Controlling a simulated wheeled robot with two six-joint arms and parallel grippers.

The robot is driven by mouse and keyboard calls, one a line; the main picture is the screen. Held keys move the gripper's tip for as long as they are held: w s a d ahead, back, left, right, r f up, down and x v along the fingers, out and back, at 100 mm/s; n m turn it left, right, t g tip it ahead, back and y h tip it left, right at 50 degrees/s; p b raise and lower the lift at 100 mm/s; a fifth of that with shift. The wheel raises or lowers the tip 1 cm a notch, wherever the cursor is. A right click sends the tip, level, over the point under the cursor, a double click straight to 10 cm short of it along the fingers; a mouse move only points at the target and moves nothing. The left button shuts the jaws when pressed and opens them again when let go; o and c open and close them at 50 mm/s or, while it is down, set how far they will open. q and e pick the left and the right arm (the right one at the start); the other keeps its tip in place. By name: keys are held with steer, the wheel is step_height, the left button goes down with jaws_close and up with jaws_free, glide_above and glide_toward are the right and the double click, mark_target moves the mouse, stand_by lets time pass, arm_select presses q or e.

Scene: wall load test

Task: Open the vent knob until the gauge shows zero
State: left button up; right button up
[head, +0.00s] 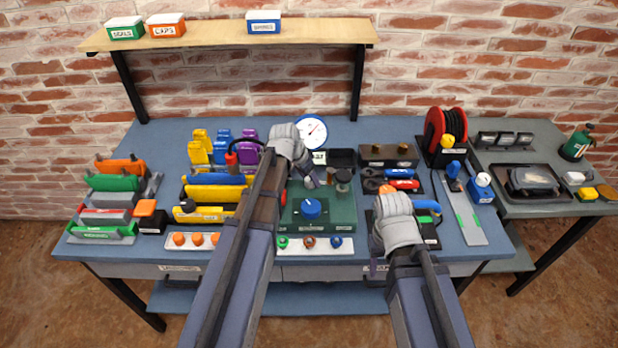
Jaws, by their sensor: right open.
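A round white gauge (312,131) with a blue rim stands at the back of the bench; its needle is too small to read exactly. In front of it is a dark green block (333,225) with a blue knob (311,207) on its top face and a dark round knob (343,176) at its back right. I cannot tell from labels which is the vent knob. My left gripper (314,180) hangs just above and behind the blue knob, apparently apart from it; its jaw opening is unclear. My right gripper (378,268) is open, low near the bench's front edge, right of the block.
Yellow, blue and purple parts (200,147) crowd the bench left of the gauge. A red hose reel (445,128) stands at the back right. A white strip (325,245) with coloured caps lies before the block. A shelf (230,33) overhangs the back.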

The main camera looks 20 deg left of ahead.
arm_select(q)
jaws_close()
steer(key=shift+n, duration=0.3)
steer(key=n+y, duration=0.1)
steer(key=n, duration=0.2)
steer(key=shift+s+d+t, duration=0.1)
steer(key=shift+d+t, duration=0.05)
steer(key=shift+t, duration=0.25)
steer(key=n+y, duration=0.1)
steer(key=n, duration=0.1)
steer(key=n+y, duration=0.1)
steer(key=n, duration=0.2)
steer(key=shift+d+n+y, duration=0.15)
steer(key=shift+n+y, duration=0.15)
steer(key=n, duration=0.2)
steer(key=n+g+y, duration=0.1)
steer(key=n, duration=0.1)
steer(key=shift+w+d, duration=0.1)
steer(key=shift+w, duration=0.1)
steer(key=shift+n+g+y, duration=0.6)
steer(key=shift+n, duration=1.4)
